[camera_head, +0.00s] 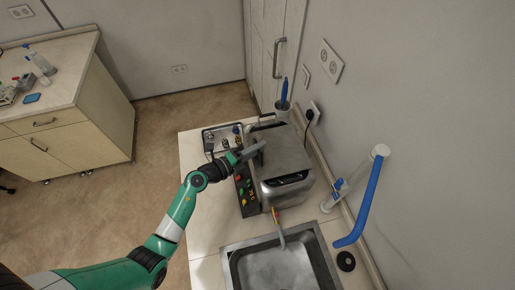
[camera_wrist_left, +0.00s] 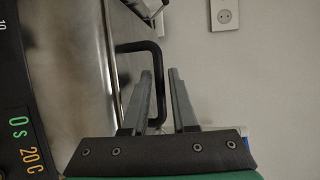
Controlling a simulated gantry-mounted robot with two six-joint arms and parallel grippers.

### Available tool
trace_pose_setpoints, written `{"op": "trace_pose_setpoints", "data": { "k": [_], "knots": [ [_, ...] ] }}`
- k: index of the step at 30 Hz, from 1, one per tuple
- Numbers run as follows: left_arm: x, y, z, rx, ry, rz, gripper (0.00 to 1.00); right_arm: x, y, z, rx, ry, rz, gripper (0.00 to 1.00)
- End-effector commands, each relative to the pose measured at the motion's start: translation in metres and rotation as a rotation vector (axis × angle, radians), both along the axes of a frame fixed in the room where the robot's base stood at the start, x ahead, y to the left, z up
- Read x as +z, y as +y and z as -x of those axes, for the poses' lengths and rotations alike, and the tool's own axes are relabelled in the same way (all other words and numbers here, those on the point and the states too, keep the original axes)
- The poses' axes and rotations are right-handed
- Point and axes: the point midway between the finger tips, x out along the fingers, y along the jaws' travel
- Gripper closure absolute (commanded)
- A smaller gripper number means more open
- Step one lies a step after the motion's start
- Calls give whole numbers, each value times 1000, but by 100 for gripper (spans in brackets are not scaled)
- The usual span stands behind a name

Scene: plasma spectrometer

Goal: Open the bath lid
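The bath (camera_head: 287,165) is a metal box on the counter, with its lid down as far as I can see. A black lid handle (camera_wrist_left: 137,46) shows as a bent bar in the left wrist view. My left gripper (camera_head: 258,149) is at the handle on the left side of the lid. In the left wrist view, its two fingers (camera_wrist_left: 160,74) stand apart, and the handle's long bar appears between them. I cannot tell whether either finger touches the bar. My right gripper is in neither view.
The bath's control panel (camera_head: 246,190) is left of the lid. A sink (camera_head: 231,262) is in front, and a blue-and-white pipe (camera_head: 365,205) stands at the right. A wall with sockets (camera_head: 330,61) is close on the right.

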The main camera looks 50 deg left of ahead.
Motion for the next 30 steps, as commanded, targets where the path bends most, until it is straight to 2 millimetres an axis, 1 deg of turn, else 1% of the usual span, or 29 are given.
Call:
{"op": "trace_pose_setpoints", "data": {
  "k": [2,3,6,30],
  "knots": [
    [0,0,0,0,0,0,76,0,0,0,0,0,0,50],
    [0,0,0,0,0,0,83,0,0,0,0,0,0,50],
    [0,0,0,0,0,0,100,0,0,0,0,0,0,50],
    [0,0,1,-1,-1,1,100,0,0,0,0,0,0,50]
  ]
}}
